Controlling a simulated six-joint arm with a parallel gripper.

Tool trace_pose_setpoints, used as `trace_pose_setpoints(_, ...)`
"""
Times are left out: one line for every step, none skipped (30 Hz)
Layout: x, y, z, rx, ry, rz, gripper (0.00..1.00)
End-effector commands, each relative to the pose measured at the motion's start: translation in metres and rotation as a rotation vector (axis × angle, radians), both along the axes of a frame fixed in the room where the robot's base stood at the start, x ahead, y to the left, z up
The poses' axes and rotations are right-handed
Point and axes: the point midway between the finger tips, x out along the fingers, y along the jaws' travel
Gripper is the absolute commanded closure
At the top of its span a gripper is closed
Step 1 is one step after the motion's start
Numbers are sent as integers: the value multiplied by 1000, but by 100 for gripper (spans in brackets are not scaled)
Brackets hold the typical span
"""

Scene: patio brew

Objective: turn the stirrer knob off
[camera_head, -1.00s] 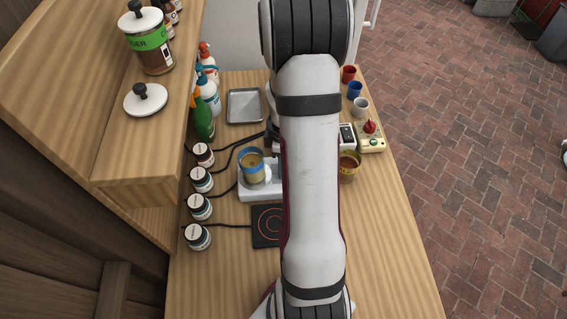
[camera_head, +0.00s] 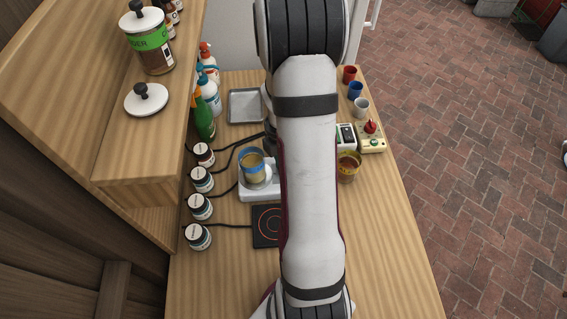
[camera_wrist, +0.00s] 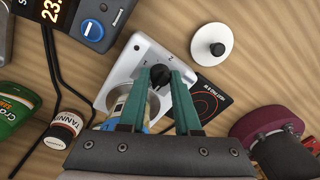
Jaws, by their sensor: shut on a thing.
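The stirrer is a white box with a flat plate (camera_head: 246,194) in the head view, partly behind my arm. Its front panel (camera_wrist: 128,66) shows in the wrist view, with printed marks around a black knob (camera_wrist: 160,73). My gripper (camera_wrist: 160,77) has two teal fingers shut on that knob, one on each side. The knob's pointer is mostly covered, so its setting cannot be read. A blue-banded cup with tan contents (camera_head: 253,168) stands on the stirrer. In the head view my gripper is hidden behind my arm.
A black hot plate (camera_head: 267,227) lies near the stirrer. Several dark jars with white lids (camera_head: 202,180) line the left side. A yellowish box with a red knob (camera_head: 371,141) and a yellow cup (camera_head: 348,168) stand right of my arm. The table's front right is clear.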

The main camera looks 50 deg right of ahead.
Motion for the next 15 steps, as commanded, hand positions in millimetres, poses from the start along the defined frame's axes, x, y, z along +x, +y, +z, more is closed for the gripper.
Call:
trace_pose_setpoints(0, 0, 0, 0, 1, 12, 100)
trace_pose_setpoints(0, 0, 0, 0, 1, 20, 100)
trace_pose_setpoints(0, 0, 0, 0, 1, 29, 100)
trace_pose_setpoints(0, 0, 0, 0, 1, 35, 100)
trace_pose_setpoints(0, 0, 0, 0, 1, 39, 100)
trace_pose_setpoints(0, 0, 0, 0, 1, 44, 100)
trace_pose_setpoints(0, 0, 0, -1, 1, 47, 100)
trace_pose_setpoints(0, 0, 0, 0, 1, 49, 100)
trace_pose_setpoints(0, 0, 0, 0, 1, 52, 100)
trace_pose_setpoints(0, 0, 0, 0, 1, 53, 100)
trace_pose_setpoints(0, 0, 0, 0, 1, 54, 100)
trace_pose_setpoints(0, 0, 0, 0, 1, 54, 100)
trace_pose_setpoints(0, 0, 0, 0, 1, 54, 100)
trace_pose_setpoints(0, 0, 0, 0, 1, 54, 100)
trace_pose_setpoints(0, 0, 0, 0, 1, 54, 100)
